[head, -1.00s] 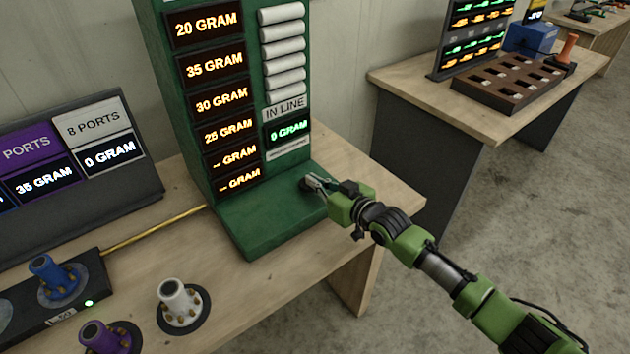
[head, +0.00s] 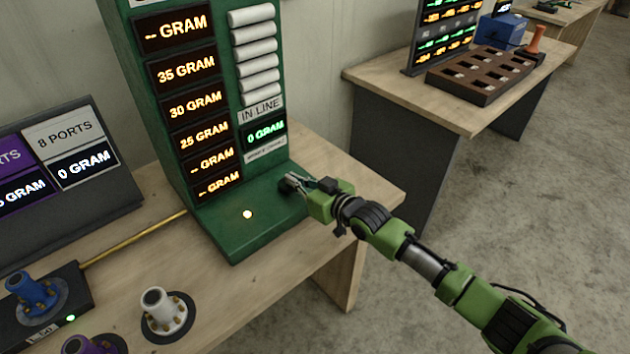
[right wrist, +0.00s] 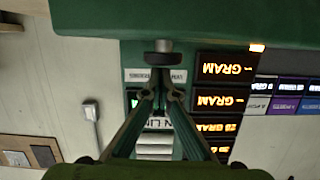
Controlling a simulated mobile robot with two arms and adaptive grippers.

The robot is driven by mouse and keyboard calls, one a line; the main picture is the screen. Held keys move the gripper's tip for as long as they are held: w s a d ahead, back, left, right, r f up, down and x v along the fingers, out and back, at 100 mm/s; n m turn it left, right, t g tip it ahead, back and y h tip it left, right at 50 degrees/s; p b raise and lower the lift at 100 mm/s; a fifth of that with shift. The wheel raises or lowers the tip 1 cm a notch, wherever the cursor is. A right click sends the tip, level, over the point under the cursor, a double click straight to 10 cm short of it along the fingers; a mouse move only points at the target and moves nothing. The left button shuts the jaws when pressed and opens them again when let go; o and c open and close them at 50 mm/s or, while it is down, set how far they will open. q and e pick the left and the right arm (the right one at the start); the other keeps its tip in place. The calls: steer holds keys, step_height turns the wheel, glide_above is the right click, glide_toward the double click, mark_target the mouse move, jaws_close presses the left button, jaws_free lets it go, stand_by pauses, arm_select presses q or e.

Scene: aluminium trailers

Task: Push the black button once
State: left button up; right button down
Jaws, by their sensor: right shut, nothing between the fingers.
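The black button (right wrist: 162,58) shows in the right wrist view as a dark disc on a short stem against the green base. In the head view it is at the right side of the green base (head: 232,236), mostly hidden by my right gripper (head: 297,183). My right gripper is shut and empty, with its fingertips right by the button. In the right wrist view the fingers (right wrist: 160,90) converge just short of the disc, and I cannot tell whether they touch it. My left gripper is not in view.
The green display panel (head: 181,30) rises behind the base. A small glowing pale spot (head: 247,214) is on the base. A second table with a brown tray (head: 480,78) stands behind.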

step_height(320, 180, up, 3)
steer(key=shift+f+p, duration=0.1)
steer(key=shift+p, duration=0.55)
steer(key=shift+s+d+f+b, duration=0.3)
steer(key=shift+s+d+b, duration=0.25)
steer(key=shift+s, duration=0.05)
arm_select(q)
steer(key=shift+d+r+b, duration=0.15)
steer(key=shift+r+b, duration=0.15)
steer(key=shift+b, duration=0.1)
arm_select(e)
steer(key=v, duration=0.8)
steer(key=shift+s+r, duration=0.15)
steer(key=shift+s, duration=0.05)
stand_by(0.8)
